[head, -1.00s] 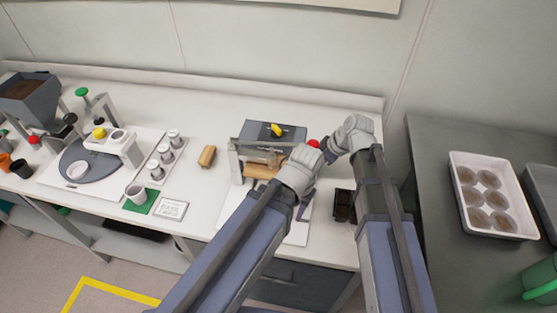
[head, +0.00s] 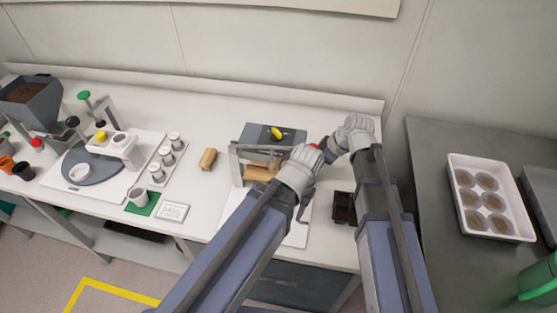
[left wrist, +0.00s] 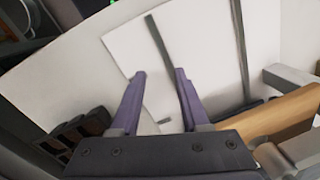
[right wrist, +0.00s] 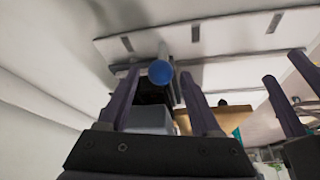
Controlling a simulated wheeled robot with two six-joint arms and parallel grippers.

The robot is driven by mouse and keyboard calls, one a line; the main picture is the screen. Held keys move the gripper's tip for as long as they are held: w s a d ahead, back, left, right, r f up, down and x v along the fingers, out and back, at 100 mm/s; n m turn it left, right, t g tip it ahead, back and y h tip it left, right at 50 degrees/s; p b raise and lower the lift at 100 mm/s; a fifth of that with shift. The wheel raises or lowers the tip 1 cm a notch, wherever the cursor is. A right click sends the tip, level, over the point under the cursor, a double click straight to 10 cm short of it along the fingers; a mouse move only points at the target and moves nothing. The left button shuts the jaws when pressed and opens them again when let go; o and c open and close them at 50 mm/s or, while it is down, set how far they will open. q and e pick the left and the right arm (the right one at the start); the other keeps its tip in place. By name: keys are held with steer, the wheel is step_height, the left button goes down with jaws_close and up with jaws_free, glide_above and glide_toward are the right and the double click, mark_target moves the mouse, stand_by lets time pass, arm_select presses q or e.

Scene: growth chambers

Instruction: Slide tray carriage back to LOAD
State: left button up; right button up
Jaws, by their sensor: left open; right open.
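The press station stands mid-bench in the head view, with a grey frame (head: 236,163), a wooden part (head: 262,173) and a white base board (head: 297,232). In the left wrist view the board (left wrist: 205,50) carries dark rails. I cannot make out the tray carriage or a LOAD mark; my arms cover much of the station. My left gripper (left wrist: 160,75) is open and empty over the board, with the wooden part (left wrist: 280,118) to its right. My right gripper (right wrist: 155,78) is open at the station's right side. A blue knob (right wrist: 160,72) shows between its fingers, apparently not gripped.
A dark cell tray (head: 343,207) lies right of the board. A red knob (head: 313,146) is close to both hands. A white tray (head: 487,232) of round dishes is on the right-hand bench.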

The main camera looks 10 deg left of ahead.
step_height(320, 180, up, 7)
steer(key=p, duration=0.6)
steer(key=shift+f, duration=0.25)
steer(key=shift+s+d, duration=0.15)
steer(key=shift+d, duration=0.1)
steer(key=s+d+f+m+h, duration=0.1)
steer(key=s+d+m+h, duration=0.2)
steer(key=s+d+m, duration=0.35)
steer(key=s+d+f+m+h, duration=0.15)
steer(key=s+d+m, duration=0.25)
steer(key=d+m, duration=0.55)
steer(key=s+a+n+g+h, duration=0.1)
steer(key=s+a+n, duration=0.4)
steer(key=a, duration=0.4)
steer(key=shift+s+g+h+b, duration=0.35)
steer(key=shift+s+g+b, duration=0.05)
